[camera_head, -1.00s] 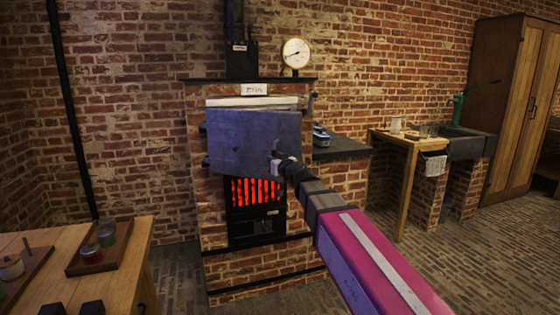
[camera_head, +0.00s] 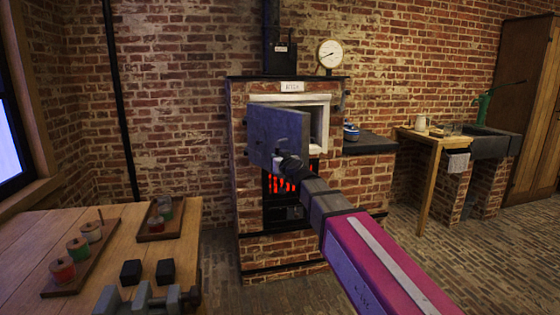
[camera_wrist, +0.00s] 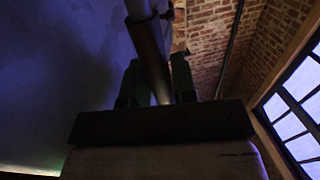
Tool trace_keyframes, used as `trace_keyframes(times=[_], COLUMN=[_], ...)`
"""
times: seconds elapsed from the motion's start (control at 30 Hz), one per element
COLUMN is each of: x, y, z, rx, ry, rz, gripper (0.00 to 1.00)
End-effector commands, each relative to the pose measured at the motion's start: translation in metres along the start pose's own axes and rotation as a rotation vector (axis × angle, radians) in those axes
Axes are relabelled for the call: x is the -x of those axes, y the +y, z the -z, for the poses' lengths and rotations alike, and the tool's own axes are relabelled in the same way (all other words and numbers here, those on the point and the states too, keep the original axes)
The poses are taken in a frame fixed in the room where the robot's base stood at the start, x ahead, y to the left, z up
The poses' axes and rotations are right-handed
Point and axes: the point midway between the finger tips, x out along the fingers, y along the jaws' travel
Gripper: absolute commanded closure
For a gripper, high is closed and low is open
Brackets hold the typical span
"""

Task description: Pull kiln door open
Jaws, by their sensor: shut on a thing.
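The kiln (camera_head: 250,210) is a brick block with a small label on its front. Its grey metal door (camera_head: 262,135) is hinged on the left and stands partly open, swung out toward me. The pale opening (camera_head: 318,125) shows to the right of the door. My gripper (camera_head: 281,162) is at the door's right edge, shut on the door handle (camera_head: 277,160). In the wrist view the handle bar (camera_wrist: 148,50) runs between my two fingers, with the dark door face (camera_wrist: 60,60) at left.
A wooden table (camera_head: 90,250) with trays of jars, two black blocks and a grey metal tool stands at front left. A dark ledge (camera_head: 370,143) with a blue object adjoins the kiln. A sink (camera_head: 490,143) and side table are farther right. Brick floor is free at right.

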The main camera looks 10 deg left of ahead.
Motion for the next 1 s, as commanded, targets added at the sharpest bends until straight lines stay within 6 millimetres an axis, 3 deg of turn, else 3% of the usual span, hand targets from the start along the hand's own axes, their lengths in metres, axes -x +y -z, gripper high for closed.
trace_keyframes(times=[0.33, 0.37, 0.4, 0.43, 0.77, 1.0], x=[0.0, 0.0, 0.0, 0.0, 0.002, 0.024], y=[0.0, 0.0, 0.0, 0.0, 0.0, 0.0], z=[0.0, 0.0, 0.0, 0.0, 0.0, 0.0], rx=[0.0, 0.0, 0.0, 0.0, 0.0, 0.0], ry=[0.0, 0.0, 0.0, 0.0, 0.0, 0.0], rz=[0.001, 0.001, 0.001, 0.001, 0.0, 0.0], gripper=[1.0, 0.68, 0.55, 0.5, 0.5, 0.5])
